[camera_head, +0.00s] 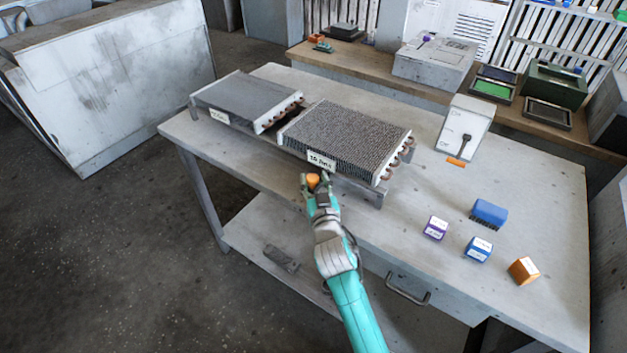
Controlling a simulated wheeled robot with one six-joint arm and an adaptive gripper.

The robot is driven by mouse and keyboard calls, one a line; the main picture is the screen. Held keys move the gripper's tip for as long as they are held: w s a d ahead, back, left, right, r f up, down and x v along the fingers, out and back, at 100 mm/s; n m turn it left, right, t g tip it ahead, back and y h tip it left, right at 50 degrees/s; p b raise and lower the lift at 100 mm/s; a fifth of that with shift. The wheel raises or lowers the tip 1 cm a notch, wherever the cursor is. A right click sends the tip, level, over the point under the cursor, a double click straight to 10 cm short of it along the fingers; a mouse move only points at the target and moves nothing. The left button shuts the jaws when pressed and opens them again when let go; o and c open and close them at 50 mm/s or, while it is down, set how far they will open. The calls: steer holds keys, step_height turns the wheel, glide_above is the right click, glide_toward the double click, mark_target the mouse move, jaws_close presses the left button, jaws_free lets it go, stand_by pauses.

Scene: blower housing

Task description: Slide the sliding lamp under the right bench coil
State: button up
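The right bench coil (345,138) is a dark finned block with copper pipe bends at its right end. It is raised on a metal stand above the bench, with a white label on its front edge. My gripper (314,181) is at the bench's front edge, just in front of this label. An orange rounded piece (313,180), possibly the sliding lamp's end, sits between my fingertips. Whether the fingers press on it is too small to tell. The rest of the lamp cannot be made out, and the space under the coil is mostly hidden.
A left coil (243,98) stands beside the right one. A switch box (464,127) stands to the right. Purple (436,228), blue (479,249) and orange (523,270) boxes and a blue brush-like block (488,213) lie front right. The bench (420,235) is clear between.

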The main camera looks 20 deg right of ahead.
steer(key=shift+a, duration=0.1)
steer(key=s+a, duration=0.1)
steer(key=s, duration=1)
steer(key=shift+s+a, duration=0.4)
steer(key=s+f+n+g+y, duration=0.1)
steer(key=s+f, duration=0.3)
steer(key=s, duration=0.6)
steer(key=s+f+n+g+y, duration=0.15)
steer(key=s+f, duration=0.35)
steer(key=s, duration=0.6)
steer(key=v, duration=2)
steer(key=shift+r+m, duration=0.2)
steer(key=shift+m, duration=0.15)
steer(key=shift+w+g, duration=0.1)
steer(key=shift+g, duration=0.15)
